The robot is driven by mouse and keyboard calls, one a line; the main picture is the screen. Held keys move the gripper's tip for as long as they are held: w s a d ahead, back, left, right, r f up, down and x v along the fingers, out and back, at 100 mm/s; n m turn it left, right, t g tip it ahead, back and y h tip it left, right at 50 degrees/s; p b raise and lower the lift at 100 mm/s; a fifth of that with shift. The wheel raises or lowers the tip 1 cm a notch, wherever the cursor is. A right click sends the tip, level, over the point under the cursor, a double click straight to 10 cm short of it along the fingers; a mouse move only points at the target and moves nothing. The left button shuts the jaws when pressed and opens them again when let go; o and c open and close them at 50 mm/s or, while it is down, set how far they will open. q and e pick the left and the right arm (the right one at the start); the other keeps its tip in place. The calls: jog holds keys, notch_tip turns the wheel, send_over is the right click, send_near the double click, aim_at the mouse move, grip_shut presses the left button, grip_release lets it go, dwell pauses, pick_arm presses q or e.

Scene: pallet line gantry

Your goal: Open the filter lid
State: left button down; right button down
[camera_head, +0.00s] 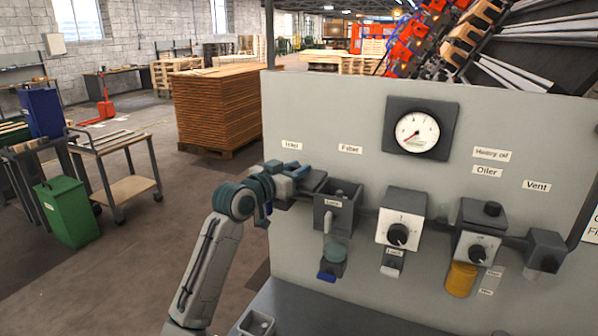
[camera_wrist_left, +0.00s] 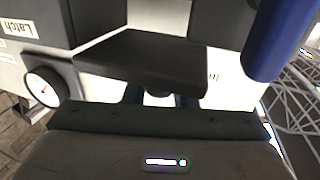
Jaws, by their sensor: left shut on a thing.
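The filter housing (camera_head: 345,215) is a dark grey box on the grey panel, with a small white label on its front. Its top looks open. A flat dark plate, which looks like the filter lid (camera_head: 309,183), stands out from the left of the housing; it also shows in the wrist view (camera_wrist_left: 140,60). My left gripper (camera_head: 287,184) is at the plate's left end and shut on it; its fingertips (camera_wrist_left: 160,97) are partly hidden under the plate in the wrist view. The "Latch" label (camera_wrist_left: 18,29) shows there too. My right gripper is not in view.
A blue lever (camera_wrist_left: 278,38) stands close beside my left gripper. A pressure gauge (camera_head: 417,132), a white dial box (camera_head: 402,218), an oiler (camera_head: 480,232) and a vent block (camera_head: 546,250) sit to the right on the panel. Open floor lies to the left of the panel.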

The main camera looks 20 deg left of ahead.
pick_arm(q)
jog(key=c, duration=1.5)
grip_release()
jog(key=shift+o, duration=1.3)
jog(key=shift+s, duration=0.2)
jog(key=b+v, duration=0.4)
jog(key=v, duration=0.6)
jog(key=shift+s+b, duration=0.2)
jog(key=shift+b, duration=0.1)
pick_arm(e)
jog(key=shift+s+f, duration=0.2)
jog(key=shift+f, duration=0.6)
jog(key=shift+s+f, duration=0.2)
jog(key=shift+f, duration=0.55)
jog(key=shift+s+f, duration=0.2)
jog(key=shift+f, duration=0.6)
pick_arm(q)
jog(key=shift+a, duration=0.1)
